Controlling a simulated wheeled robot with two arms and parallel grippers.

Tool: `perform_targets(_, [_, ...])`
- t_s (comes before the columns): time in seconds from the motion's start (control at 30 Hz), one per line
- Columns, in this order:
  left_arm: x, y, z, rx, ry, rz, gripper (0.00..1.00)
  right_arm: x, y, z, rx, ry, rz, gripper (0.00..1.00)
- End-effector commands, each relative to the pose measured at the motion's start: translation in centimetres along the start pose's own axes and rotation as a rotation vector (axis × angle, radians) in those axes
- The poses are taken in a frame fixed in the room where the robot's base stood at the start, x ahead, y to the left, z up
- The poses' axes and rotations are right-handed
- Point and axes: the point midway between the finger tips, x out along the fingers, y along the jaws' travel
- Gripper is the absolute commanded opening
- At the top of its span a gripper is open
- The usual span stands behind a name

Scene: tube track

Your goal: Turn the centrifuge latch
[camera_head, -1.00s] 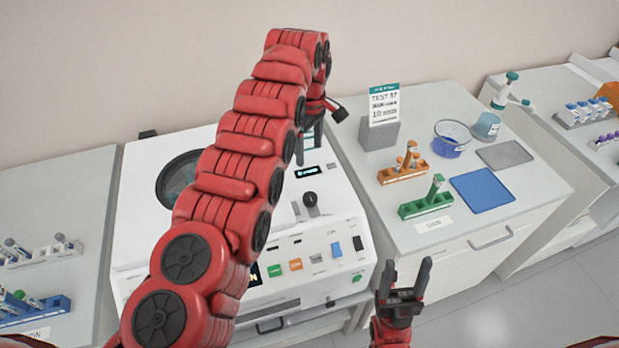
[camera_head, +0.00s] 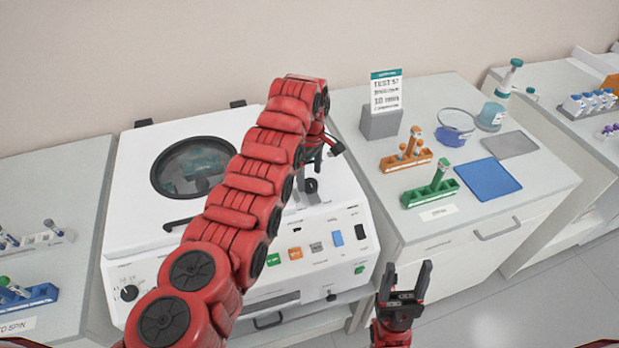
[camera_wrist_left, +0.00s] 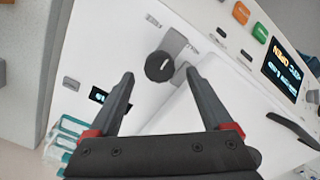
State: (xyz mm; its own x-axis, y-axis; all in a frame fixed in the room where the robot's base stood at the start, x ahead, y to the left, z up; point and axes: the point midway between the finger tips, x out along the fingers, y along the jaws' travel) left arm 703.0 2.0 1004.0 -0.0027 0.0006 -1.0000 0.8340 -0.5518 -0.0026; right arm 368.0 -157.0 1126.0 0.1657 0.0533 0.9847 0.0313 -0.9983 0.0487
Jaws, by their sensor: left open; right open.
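The white centrifuge (camera_head: 135,215) stands left of centre with its round-windowed lid (camera_head: 193,168) down. Its latch is a dark round knob (camera_head: 311,186) at the right of the top, partly covered by my left gripper in the head view. The knob also shows in the left wrist view (camera_wrist_left: 158,67), with a pale line on its face. My left gripper (camera_head: 312,168) is open just above the knob. In the wrist view its fingertips (camera_wrist_left: 159,76) lie on either side of the knob, with no visible contact. My right gripper (camera_head: 408,269) is open and empty in front of the right counter.
The centrifuge front has coloured buttons (camera_head: 295,253) and a screen (camera_wrist_left: 283,68). The right counter holds an orange rack (camera_head: 392,163), a green rack (camera_head: 419,195), a blue mat (camera_head: 487,180) and a sign (camera_head: 386,92). More racks stand at the far left.

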Motion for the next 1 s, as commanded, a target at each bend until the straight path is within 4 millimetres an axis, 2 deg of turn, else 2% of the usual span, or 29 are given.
perform_targets(0.03, [0.4, -0.1, 0.0, 0.0, -0.001, -0.005, 0.84, 0.7, 0.0, -0.1, 0.0, 0.0, 0.0, 0.59])
perform_targets(0.2, [2.2, -0.1, -0.1, -0.001, 0.0, -0.002, 0.84, 1.1, 0.1, -0.2, 0.0, 0.0, 0.0, 0.59])
perform_targets(0.47, [2.6, 0.0, -0.1, -0.001, 0.001, 0.001, 0.84, 1.1, 0.1, -0.2, 0.0, 0.0, 0.0, 0.59])
perform_targets(0.57, [2.6, 0.0, -0.1, -0.001, 0.001, 0.001, 0.69, 1.1, 0.1, -0.2, 0.0, 0.0, 0.0, 0.59])
perform_targets(0.93, [2.6, 0.0, -0.1, -0.001, 0.001, 0.001, 0.03, 1.1, 0.1, -0.2, 0.0, 0.0, 0.0, 0.59])
perform_targets(1.0, [2.6, 0.0, -0.1, -0.001, 0.001, 0.001, 0.0, 1.1, 0.1, -0.2, 0.0, 0.0, 0.0, 0.59])
